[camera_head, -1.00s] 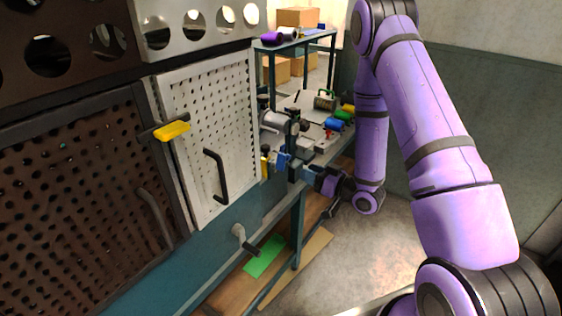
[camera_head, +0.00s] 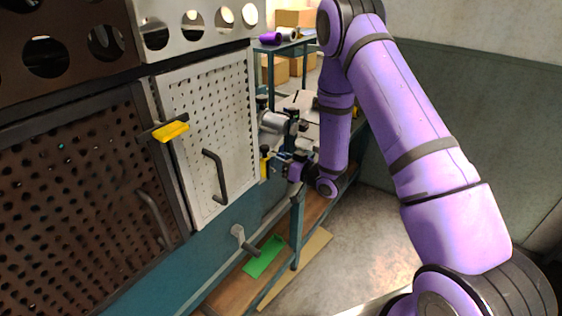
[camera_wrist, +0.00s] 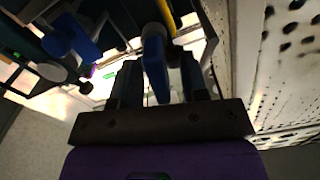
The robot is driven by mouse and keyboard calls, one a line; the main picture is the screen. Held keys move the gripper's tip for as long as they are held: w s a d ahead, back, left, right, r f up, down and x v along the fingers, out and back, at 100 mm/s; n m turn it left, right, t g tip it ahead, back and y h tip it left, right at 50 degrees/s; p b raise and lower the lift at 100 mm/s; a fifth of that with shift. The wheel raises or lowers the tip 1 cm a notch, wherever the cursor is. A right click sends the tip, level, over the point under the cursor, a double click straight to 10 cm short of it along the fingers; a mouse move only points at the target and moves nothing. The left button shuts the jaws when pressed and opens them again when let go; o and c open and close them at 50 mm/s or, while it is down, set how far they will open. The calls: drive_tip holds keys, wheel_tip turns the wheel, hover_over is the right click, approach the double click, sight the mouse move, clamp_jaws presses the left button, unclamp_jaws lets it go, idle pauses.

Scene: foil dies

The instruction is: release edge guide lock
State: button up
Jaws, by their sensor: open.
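In the wrist view a blue lever-like part (camera_wrist: 155,62), which may be the edge guide lock, hangs between the two fingers of my gripper (camera_wrist: 158,85). The fingers are apart, one on each side of it; I cannot tell whether either touches it. In the head view my gripper (camera_head: 281,158) is at the machine's side by the bench, small and partly hidden by its own wrist. The lock cannot be made out clearly there. A second blue part with a grey round end (camera_wrist: 76,42) is left of my gripper in the wrist view.
A white perforated door (camera_head: 235,120) with a black handle (camera_head: 214,175) and a yellow latch (camera_head: 171,131) stands close left of my gripper. A grey crank (camera_head: 243,241) juts out below. A grey roller (camera_head: 271,121) is just above my gripper. Open floor (camera_head: 370,235) lies to the right.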

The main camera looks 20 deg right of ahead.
clamp_jaws()
drive_tip(key=shift+s+a+n, duration=0.15)
drive_tip(key=shift+n, duration=0.6)
drive_tip(key=shift+s+a+n, duration=0.15)
drive_tip(key=shift+n, duration=0.6)
unclamp_jaws()
drive_tip(key=v, duration=1)
drive_tip(key=shift+s+d, duration=0.2)
drive_tip(key=shift+s, duration=0.1)
